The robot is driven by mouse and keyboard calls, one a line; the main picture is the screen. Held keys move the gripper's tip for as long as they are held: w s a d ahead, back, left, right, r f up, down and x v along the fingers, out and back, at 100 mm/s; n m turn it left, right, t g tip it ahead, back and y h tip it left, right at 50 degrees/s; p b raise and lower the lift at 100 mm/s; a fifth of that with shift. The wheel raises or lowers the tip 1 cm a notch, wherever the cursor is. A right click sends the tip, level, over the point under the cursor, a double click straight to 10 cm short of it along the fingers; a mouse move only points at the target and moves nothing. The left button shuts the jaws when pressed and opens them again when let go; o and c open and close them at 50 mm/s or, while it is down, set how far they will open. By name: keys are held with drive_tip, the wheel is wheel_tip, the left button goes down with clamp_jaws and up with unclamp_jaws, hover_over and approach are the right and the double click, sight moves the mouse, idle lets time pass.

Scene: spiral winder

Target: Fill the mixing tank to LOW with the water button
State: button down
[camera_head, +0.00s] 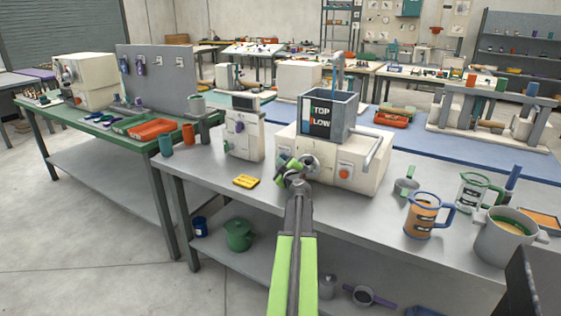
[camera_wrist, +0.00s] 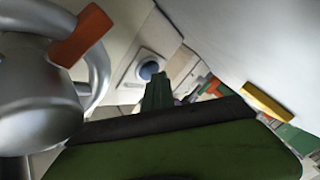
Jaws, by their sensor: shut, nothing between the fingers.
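The mixing tank (camera_head: 357,108) is a grey open box on top of a cream machine (camera_head: 368,182). Its front has a dark panel reading TOP and LOW beside a narrow gauge strip; I cannot read the level. A round blue button (camera_wrist: 149,70) in a pale square plate shows in the wrist view; in the head view my gripper seems to hide it. My gripper (camera_head: 284,164) is shut and empty at the machine's front left. Its dark green fingertip (camera_wrist: 158,92) appears just short of the blue button; contact cannot be told.
A silver valve (camera_wrist: 35,95) with an orange tab is close beside my gripper. An orange-red button (camera_head: 344,173) is on the machine's front. A cream device (camera_head: 243,137) stands left, a yellow block (camera_head: 246,181) before it. Jugs (camera_head: 424,214) and a pot (camera_head: 500,240) stand right.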

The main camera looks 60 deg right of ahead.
drive_tip(key=shift+a, duration=0.85)
drive_tip(key=shift+a, duration=0.1)
drive_tip(key=shift+a, duration=2.45)
